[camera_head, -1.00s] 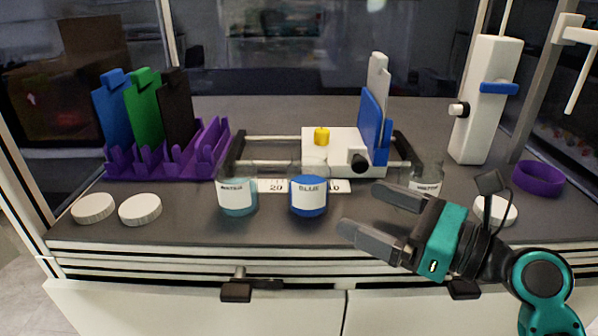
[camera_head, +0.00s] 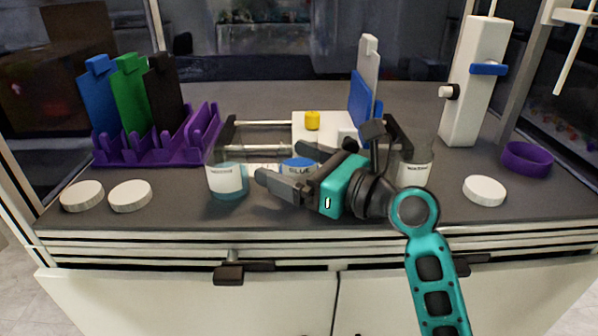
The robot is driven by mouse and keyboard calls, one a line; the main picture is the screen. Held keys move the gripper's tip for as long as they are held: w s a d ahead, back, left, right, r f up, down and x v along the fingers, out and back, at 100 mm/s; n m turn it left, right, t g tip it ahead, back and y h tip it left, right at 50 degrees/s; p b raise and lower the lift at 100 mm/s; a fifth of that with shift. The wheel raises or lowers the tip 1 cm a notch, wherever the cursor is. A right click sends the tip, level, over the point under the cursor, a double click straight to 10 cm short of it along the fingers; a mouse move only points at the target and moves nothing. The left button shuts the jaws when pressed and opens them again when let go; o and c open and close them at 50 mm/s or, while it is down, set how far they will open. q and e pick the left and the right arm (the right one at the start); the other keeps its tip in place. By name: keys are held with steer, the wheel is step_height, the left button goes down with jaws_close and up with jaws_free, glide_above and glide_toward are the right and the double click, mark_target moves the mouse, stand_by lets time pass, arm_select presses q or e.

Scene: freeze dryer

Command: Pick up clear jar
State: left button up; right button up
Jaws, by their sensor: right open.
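Three jars stand in a row near the bench front. The left jar (camera_head: 228,181) has a white label and pale teal contents. The middle jar (camera_head: 298,163) holds blue contents and is labelled BLUE; my right gripper partly hides it. The right jar (camera_head: 416,167) looks clear and colourless with a white label, upright, its left side partly hidden by my right wrist. My right gripper (camera_head: 278,162) is open and points left, its fingers overlapping the blue jar in view. I cannot tell whether they touch it. The right jar is behind and right of the gripper. My left gripper is out of view.
White lids (camera_head: 130,196) lie at the front left, and another lid (camera_head: 485,190) lies at the right. A purple rack (camera_head: 150,150) holds upright plates at the left. A purple ring (camera_head: 527,159) and a white stand (camera_head: 473,85) are at the right.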

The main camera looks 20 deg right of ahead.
steer(key=shift+w+a, duration=0.1)
steer(key=c, duration=1.2)
steer(key=shift+r, duration=0.1)
steer(key=shift+c, duration=0.2)
